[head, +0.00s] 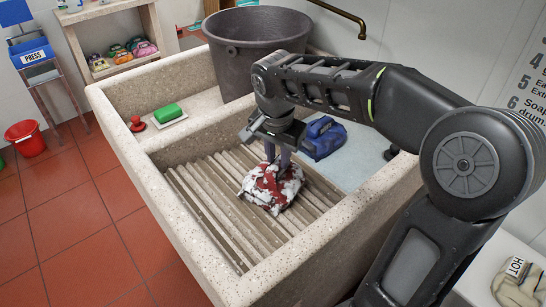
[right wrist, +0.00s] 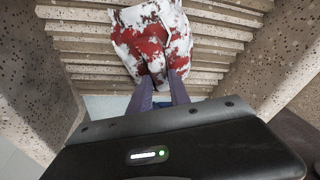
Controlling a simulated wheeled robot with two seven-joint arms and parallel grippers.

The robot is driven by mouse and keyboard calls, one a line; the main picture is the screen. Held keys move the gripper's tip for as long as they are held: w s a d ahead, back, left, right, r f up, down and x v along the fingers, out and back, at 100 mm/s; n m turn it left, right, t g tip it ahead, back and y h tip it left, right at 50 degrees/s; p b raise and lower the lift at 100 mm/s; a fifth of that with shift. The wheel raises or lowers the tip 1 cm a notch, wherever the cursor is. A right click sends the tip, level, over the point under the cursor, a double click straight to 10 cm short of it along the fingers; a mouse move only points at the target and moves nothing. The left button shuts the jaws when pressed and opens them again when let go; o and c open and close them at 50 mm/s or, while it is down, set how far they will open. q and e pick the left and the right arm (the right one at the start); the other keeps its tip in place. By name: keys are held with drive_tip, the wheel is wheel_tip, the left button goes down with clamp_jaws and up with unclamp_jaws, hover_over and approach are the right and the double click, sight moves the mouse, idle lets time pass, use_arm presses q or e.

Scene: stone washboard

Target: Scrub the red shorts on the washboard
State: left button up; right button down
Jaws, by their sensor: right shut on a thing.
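The red shorts (head: 272,188) lie bunched on the ridged stone washboard (head: 215,200), with white foam over much of them. In the right wrist view the foamy red shorts (right wrist: 150,42) lie across the washboard's ridges (right wrist: 75,45). My right gripper (head: 279,160) reaches down from above and is shut on the top of the shorts. Its two fingers also show in the right wrist view (right wrist: 160,90), with the cloth at their tips. The underside of the shorts is hidden. My left gripper is not in view.
A green soap bar (head: 168,113) rests on a small dish at the upper left of the sink. A large dark tub (head: 255,50) stands at the back. Blue cloth (head: 323,138) lies just right of my gripper. The stone rim (head: 150,185) borders the washboard.

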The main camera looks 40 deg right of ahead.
drive_tip(key=shift+w+d+f, duration=0.15)
drive_tip(key=shift+d, duration=1)
drive_tip(key=shift+s+a+r, duration=0.1)
drive_tip(key=shift+a+r, duration=0.05)
drive_tip(key=shift+a, duration=0.85)
drive_tip(key=shift+s+a+r, duration=0.1)
drive_tip(key=shift+a, duration=0.9)
drive_tip(key=shift+a, duration=0.15)
drive_tip(key=shift+s+a+r, duration=0.1)
drive_tip(key=shift+a+r, duration=0.15)
drive_tip(key=shift+a, duration=0.65)
drive_tip(key=shift+s+a+r, duration=0.1)
drive_tip(key=shift+a+r, duration=0.15)
drive_tip(key=shift+a, duration=0.65)
drive_tip(key=shift+a, duration=0.1)
